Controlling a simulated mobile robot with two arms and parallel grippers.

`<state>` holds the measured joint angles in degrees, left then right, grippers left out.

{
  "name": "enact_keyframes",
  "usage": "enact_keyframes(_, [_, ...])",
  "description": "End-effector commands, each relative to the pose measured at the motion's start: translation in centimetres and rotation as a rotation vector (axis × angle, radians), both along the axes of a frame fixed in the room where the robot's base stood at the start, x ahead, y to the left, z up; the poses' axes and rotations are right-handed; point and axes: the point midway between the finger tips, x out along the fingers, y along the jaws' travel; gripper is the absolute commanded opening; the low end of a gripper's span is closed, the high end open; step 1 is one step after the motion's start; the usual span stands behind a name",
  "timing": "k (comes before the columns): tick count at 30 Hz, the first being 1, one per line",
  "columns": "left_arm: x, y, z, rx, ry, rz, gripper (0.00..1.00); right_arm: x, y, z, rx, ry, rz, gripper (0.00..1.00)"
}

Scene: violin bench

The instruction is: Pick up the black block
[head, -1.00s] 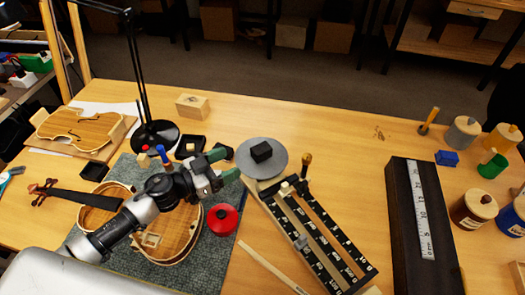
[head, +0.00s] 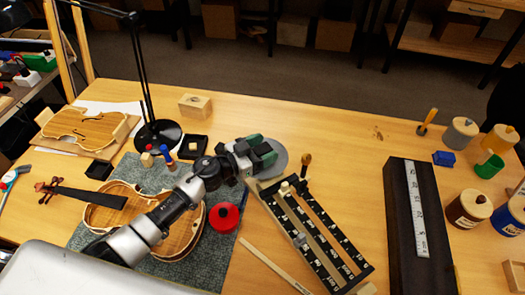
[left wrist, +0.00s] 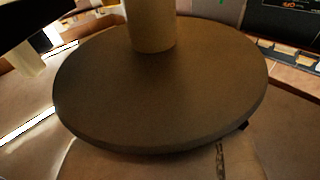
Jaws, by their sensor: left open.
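My left gripper (head: 263,152) is over the round grey disc (head: 281,158) in the head view, its green-tipped fingers open. The black block stood on this disc earlier. Now the gripper covers that spot, and I cannot tell the block from the dark parts between the fingers. In the left wrist view a broad, dim brown disc (left wrist: 160,95) fills the middle, with a pale round post (left wrist: 150,25) at its top edge. I cannot make out the block or the fingers there. My right gripper is not in view.
A slotted black-and-wood fixture (head: 310,235) stands close to the right of the disc. A red round pot (head: 224,217) and a violin body (head: 180,240) lie to the lower left. A black lamp (head: 157,133) stands behind left. The table behind the disc is clear.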

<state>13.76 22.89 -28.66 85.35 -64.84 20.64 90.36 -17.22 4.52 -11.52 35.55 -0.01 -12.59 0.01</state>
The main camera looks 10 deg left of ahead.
Motion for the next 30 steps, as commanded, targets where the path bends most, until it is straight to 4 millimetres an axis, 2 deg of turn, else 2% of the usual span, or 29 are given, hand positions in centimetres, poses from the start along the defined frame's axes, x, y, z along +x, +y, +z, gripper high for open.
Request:
enact_keyframes(2, [0.0, 0.0, 0.0, 0.0, 0.0, 0.0, 0.67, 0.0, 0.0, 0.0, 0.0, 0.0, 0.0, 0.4])
enact_keyframes(13, [0.0, 0.1, 0.0, 0.001, -0.001, 0.0, 0.13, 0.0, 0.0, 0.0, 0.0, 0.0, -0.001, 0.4])
enact_keyframes(19, [0.0, 0.1, 0.1, 0.001, -0.001, 0.0, 0.13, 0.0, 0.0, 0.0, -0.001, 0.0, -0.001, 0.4])
enact_keyframes(22, [0.0, 0.1, 0.9, 0.002, -0.004, 0.0, 0.13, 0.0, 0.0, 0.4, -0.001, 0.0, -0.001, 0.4])
enact_keyframes(30, [0.0, 0.2, 6.3, 0.006, -0.006, -0.001, 0.13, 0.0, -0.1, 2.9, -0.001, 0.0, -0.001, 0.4])
